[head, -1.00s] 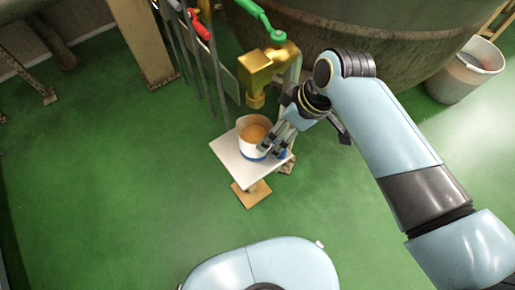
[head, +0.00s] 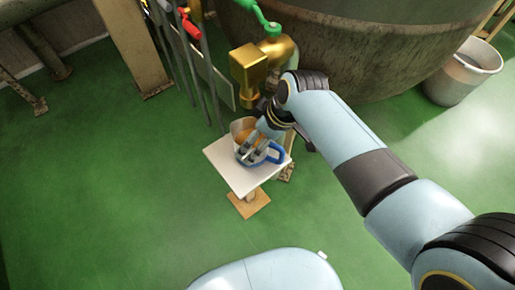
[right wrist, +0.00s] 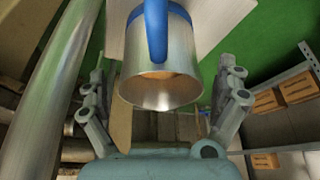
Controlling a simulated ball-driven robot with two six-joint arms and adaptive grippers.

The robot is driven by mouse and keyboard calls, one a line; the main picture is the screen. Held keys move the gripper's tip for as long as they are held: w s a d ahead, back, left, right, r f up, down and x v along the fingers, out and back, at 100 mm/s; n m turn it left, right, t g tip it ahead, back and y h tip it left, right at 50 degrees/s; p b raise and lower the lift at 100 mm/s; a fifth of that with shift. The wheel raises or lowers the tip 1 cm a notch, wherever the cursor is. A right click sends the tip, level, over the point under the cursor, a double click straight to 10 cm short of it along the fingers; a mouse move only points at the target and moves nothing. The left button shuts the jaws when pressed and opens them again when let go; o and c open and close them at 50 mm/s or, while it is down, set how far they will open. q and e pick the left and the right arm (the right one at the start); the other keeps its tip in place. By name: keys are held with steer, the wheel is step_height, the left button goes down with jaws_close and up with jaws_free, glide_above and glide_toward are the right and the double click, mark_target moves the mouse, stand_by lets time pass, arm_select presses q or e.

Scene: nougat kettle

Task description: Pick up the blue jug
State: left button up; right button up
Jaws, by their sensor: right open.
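The blue jug (head: 237,137) has a pale metal body with a blue handle and a blue band at its base. It stands on the white top of a small stand (head: 223,164), with something orange-brown inside. My right gripper (head: 256,149) is over the jug in the head view and hides part of it. In the right wrist view the jug (right wrist: 160,88) lies between the two spread fingers, its mouth facing the camera and its handle at the top. The fingers look apart from its wall. My left gripper is not in view.
A brass tap (head: 250,72) with a green lever hangs just above and behind the jug, on the big kettle (head: 370,50). Upright metal tools (head: 190,70) stand left of the stand. A bucket (head: 462,70) is at the right. Green floor is clear at left.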

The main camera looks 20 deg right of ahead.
steer(key=c, duration=1.5)
steer(key=shift+w, duration=0.1)
steer(key=shift+c, duration=0.3)
steer(key=shift+r, duration=0.1)
